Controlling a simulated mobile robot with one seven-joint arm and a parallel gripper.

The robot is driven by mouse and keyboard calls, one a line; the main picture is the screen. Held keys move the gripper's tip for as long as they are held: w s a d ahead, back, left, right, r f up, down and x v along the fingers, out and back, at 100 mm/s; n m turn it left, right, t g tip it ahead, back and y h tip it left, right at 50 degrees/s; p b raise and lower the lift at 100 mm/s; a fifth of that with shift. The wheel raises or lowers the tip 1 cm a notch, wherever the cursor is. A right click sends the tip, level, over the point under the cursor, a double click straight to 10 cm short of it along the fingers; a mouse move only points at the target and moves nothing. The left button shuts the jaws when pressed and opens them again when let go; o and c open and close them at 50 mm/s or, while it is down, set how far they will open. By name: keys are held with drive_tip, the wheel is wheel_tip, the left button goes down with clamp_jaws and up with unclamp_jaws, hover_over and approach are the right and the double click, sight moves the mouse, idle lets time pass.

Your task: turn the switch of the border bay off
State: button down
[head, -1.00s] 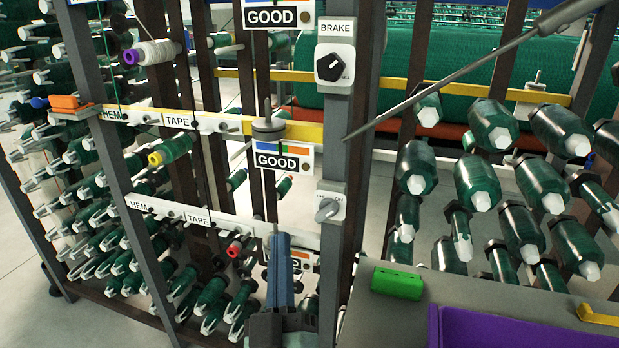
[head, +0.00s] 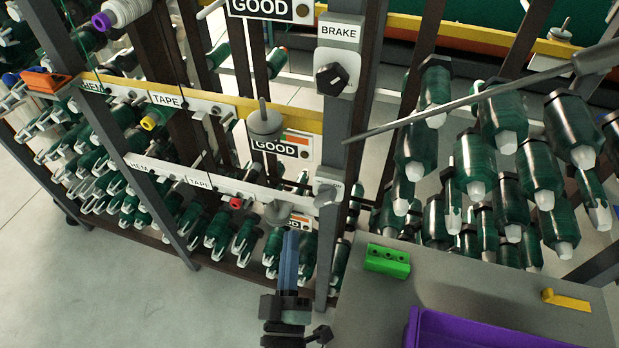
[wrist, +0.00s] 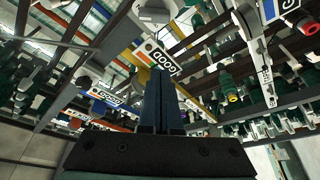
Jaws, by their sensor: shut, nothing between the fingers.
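A grey rotary switch (head: 326,197) sits on a pale plate on the dark post, below a black knob (head: 331,78) on a plate marked BRAKE. Part of an ON label shows beside the grey switch; its exact setting is hard to read. No border label is readable. My gripper (head: 292,235) points up, with its blue fingers together and empty, below and left of the grey switch and apart from it in the picture. In the wrist view my gripper (wrist: 160,62) is also shut, below a GOOD card (wrist: 160,58). I cannot surely identify the switch there.
Rails with HEM and TAPE labels (head: 167,99) and grey disc weights (head: 265,123) stand left of the post. A grey rod (head: 460,105) crosses the right side. A grey bench (head: 350,300) carries a green block (head: 387,261) and a purple bin (head: 480,335). Bare floor lies lower left.

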sight(325, 197)
drive_tip(key=shift+d, duration=0.1)
idle(0.5)
drive_tip(key=a+x, duration=0.1)
drive_tip(key=x, duration=0.9)
drive_tip(key=shift+s+d+f+b, duration=0.2)
drive_tip(key=shift+d+f+b, duration=0.15)
drive_tip(key=shift+d+f, duration=0.5)
drive_tip(key=shift+s+d+f+b, duration=0.3)
drive_tip(key=shift+d+f, duration=0.4)
drive_tip(key=shift+d, duration=0.3)
